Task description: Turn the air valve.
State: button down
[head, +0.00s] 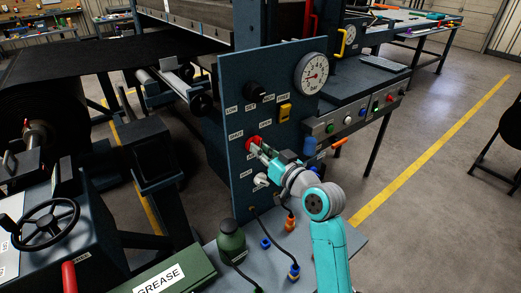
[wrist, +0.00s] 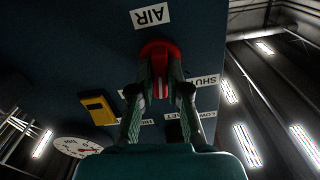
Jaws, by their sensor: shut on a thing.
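The air valve (head: 253,142) is a red handle on the upright blue panel (head: 232,100). In the wrist view the red air valve (wrist: 160,50) sits just under the upside-down AIR label (wrist: 150,15). My gripper (head: 261,151) reaches the panel from the lower right and is shut on the valve. In the wrist view my gripper (wrist: 160,76) has one finger on each side of the red handle. The fingers partly hide the handle, so its exact angle is hard to tell.
A round gauge (head: 311,72), a yellow switch (head: 285,113) and a black knob (head: 257,90) are on the panel above. A pale knob (head: 262,180) is close below my gripper. A green bottle (head: 232,240) and coloured plugs stand on the lower bench.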

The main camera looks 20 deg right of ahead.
jog(key=m, duration=0.7)
jog(key=shift+d+f, duration=0.1)
dwell(0.5)
jog(key=c, duration=1.1)
grip_release()
jog(key=shift+c, duration=0.2)
jog(key=v, duration=1.2)
